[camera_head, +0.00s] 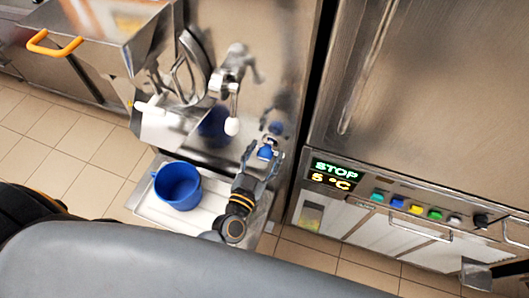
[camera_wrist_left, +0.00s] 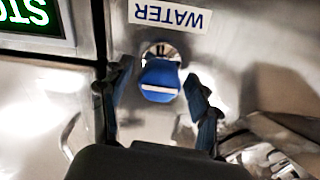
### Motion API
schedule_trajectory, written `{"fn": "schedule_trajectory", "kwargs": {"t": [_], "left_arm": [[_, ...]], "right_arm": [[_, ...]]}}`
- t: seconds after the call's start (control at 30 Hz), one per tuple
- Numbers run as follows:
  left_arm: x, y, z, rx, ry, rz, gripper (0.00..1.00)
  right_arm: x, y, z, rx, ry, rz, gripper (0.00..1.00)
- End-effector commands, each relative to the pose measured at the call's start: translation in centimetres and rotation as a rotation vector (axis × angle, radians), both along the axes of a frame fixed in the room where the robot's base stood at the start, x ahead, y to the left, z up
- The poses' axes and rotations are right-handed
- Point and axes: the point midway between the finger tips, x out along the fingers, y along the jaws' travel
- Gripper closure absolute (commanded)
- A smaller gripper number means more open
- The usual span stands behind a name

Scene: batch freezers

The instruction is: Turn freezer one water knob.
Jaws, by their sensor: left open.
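The blue water knob (camera_wrist_left: 160,80) sits on the steel freezer front under a WATER label (camera_wrist_left: 170,16) that reads upside down in the left wrist view. A white stripe runs level across the knob's face. The knob also shows in the head view (camera_head: 265,153), left of the green STOP display. My left gripper (camera_wrist_left: 157,108) is open, with one dark blue-padded finger on each side of the knob. Gaps show between both fingers and the knob. In the head view the left gripper (camera_head: 262,159) reaches up to the knob from below.
A blue bucket (camera_head: 178,186) stands on a steel tray (camera_head: 150,208) left of my left arm. A spout with a white-tipped lever (camera_head: 232,126) hangs above. The neighbouring machine has a STOP display (camera_head: 335,170) and several coloured buttons. Tiled floor (camera_head: 60,140) shows at left.

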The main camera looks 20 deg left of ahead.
Motion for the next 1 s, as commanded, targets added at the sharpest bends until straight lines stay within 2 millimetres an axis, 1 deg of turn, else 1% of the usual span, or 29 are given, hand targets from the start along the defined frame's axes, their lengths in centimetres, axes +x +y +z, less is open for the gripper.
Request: {"fn": "schedule_trajectory", "kwargs": {"t": [0.13, 0.17, 0.2, 0.27, 0.3, 0.37, 0.4, 0.43, 0.77, 1.0], "left_arm": [[-0.03, 0.00, -0.02, 0.000, 0.000, 0.000, 0.38], [-0.03, 0.00, -0.02, 0.000, 0.000, 0.000, 0.42], [-0.03, 0.00, -0.02, 0.000, 0.000, 0.000, 0.51], [-0.04, 0.01, -0.02, 0.000, 0.000, 0.000, 0.63], [-0.04, 0.00, -0.01, 0.000, 0.000, 0.000, 0.71], [-0.05, 0.01, -0.01, 0.000, 0.000, 0.000, 0.83], [-0.05, 0.01, -0.01, 0.000, 0.000, 0.000, 0.91], [-0.05, 0.01, -0.01, 0.000, 0.000, 0.000, 0.93], [-0.05, 0.03, -0.01, -0.046, 0.002, 0.001, 0.94], [-0.06, 0.03, -0.02, -0.193, 0.007, 0.001, 0.94]], "right_arm": [[-0.40, -0.04, -0.04, 0.000, 0.006, 0.000, 0.72], [-0.49, -0.05, -0.04, -0.001, 0.007, 0.000, 0.72], [-0.61, -0.05, -0.05, -0.001, 0.009, 0.000, 0.72], [-0.77, -0.08, -0.06, -0.001, 0.012, -0.001, 0.72], [-0.85, -0.08, -0.07, -0.002, 0.013, -0.001, 0.72], [-0.92, -0.10, -0.06, -0.002, 0.014, -0.001, 0.72], [-0.92, -0.11, -0.08, -0.002, 0.014, -0.001, 0.72], [-0.92, -0.11, -0.08, -0.002, 0.014, -0.001, 0.72], [-0.90, -0.34, -0.04, -0.005, 0.014, -0.001, 0.72], [-0.87, -0.50, -0.01, -0.007, 0.013, -0.001, 0.72]]}}
